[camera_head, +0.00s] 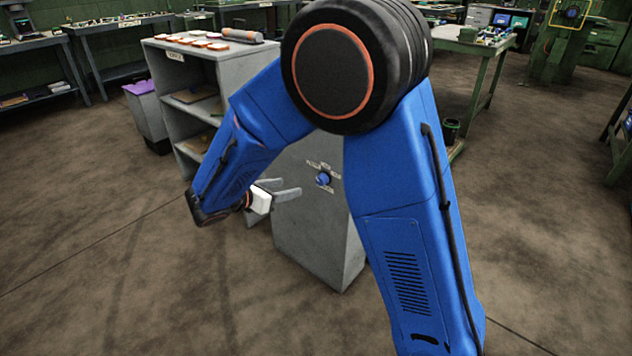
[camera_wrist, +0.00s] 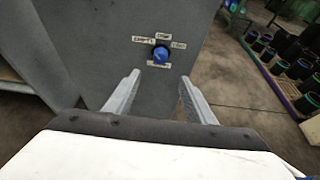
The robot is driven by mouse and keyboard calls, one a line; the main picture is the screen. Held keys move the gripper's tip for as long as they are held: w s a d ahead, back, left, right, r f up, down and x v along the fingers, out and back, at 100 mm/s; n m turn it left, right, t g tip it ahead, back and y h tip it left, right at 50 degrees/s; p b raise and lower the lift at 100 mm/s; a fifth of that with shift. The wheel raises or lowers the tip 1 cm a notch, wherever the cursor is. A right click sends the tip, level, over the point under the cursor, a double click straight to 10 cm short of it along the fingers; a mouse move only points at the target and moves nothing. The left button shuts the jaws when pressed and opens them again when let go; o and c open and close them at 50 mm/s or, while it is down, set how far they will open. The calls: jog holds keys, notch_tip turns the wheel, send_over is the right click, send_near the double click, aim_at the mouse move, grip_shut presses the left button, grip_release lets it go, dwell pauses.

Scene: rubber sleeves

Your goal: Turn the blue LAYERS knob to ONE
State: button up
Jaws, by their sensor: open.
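The blue knob (camera_wrist: 161,55) is on the grey panel (camera_wrist: 112,68) in the wrist view, with small white labels around it, too small to read surely. Its pointer direction cannot be told. The knob also shows in the head view (camera_head: 323,179), on the side of a grey cabinet (camera_head: 312,235). My gripper (camera_wrist: 160,82) is open and empty in the wrist view, its two fingers apart and pointing at the panel, with the knob between and beyond the tips. In the head view my gripper (camera_head: 287,189) is left of the knob, apart from it.
A grey shelf unit (camera_head: 215,62) stands behind my arm, with several flat items on top. A bin with purple contents (camera_head: 140,88) is to its left. A green table (camera_head: 487,48) is at the back right. The floor in front of the cabinet is clear.

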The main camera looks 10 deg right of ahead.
aim_at(320, 181)
jog(key=x, duration=1.6)
jog(key=shift+w+d+f, duration=0.15)
jog(key=shift+d+f, duration=0.05)
jog(key=c, duration=1)
jog(key=shift+c, duration=0.2)
jog(key=m+t+y, duration=0.1)
jog(key=m, duration=0.1)
jog(key=shift+m+t, duration=0.4)
jog(key=shift+s+d+f+m+t+y, duration=0.1)
jog(key=shift+s+m+t+y, duration=0.1)
jog(key=shift+m+t, duration=0.45)
jog(key=shift+s+d+m+t+y, duration=0.1)
jog(key=shift+m+t+y, duration=0.15)
jog(key=shift+m, duration=0.7)
jog(key=o, duration=1)
